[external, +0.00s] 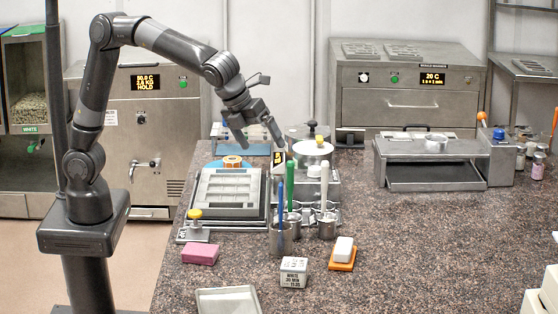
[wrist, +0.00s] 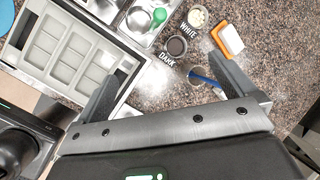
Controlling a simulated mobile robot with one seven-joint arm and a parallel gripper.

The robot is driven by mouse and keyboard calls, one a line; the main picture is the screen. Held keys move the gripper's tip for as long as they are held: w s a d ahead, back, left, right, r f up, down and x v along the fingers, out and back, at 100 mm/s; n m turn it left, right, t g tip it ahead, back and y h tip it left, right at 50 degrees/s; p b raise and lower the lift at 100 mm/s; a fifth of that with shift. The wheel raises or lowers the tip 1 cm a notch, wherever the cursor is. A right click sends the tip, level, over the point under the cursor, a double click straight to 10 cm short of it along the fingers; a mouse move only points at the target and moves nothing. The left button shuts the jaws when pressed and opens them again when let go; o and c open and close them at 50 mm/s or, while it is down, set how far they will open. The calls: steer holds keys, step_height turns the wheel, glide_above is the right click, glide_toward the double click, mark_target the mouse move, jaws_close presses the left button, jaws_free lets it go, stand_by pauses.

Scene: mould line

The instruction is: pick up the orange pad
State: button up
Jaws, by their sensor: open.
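The orange pad (external: 334,267) lies on the speckled counter right of centre. A white block (external: 345,248) rests on top of it, so only the pad's edges show. In the wrist view the orange pad (wrist: 218,41) is at the upper right, partly covered by the white block (wrist: 233,39). My gripper (external: 260,142) is open and empty, above the counter behind and left of the pad. Its two fingers also show in the wrist view (wrist: 164,85), with the pad beyond the right finger.
Metal cups with blue, green and white-handled tools (external: 290,200) stand between my gripper and the pad. A grey mould tray (external: 228,190) is at left. A pink block (external: 200,253), a labelled white box (external: 293,270) and a shallow tray (external: 227,300) lie in front. Counter right of the pad is clear.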

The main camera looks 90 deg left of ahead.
steer(key=w+d+f+m+h, duration=0.1)
steer(key=w+d+f+m, duration=0.4)
steer(key=w+d+m, duration=0.3)
steer(key=m+h, duration=0.1)
steer(key=m, duration=0.4)
glide_toward(337, 244)
steer(key=shift+g, duration=0.3)
steer(key=x, duration=0.9)
steer(key=shift+w+f, duration=0.2)
steer(key=shift+w, duration=0.15)
steer(key=c, duration=1)
steer(key=shift+r, duration=0.1)
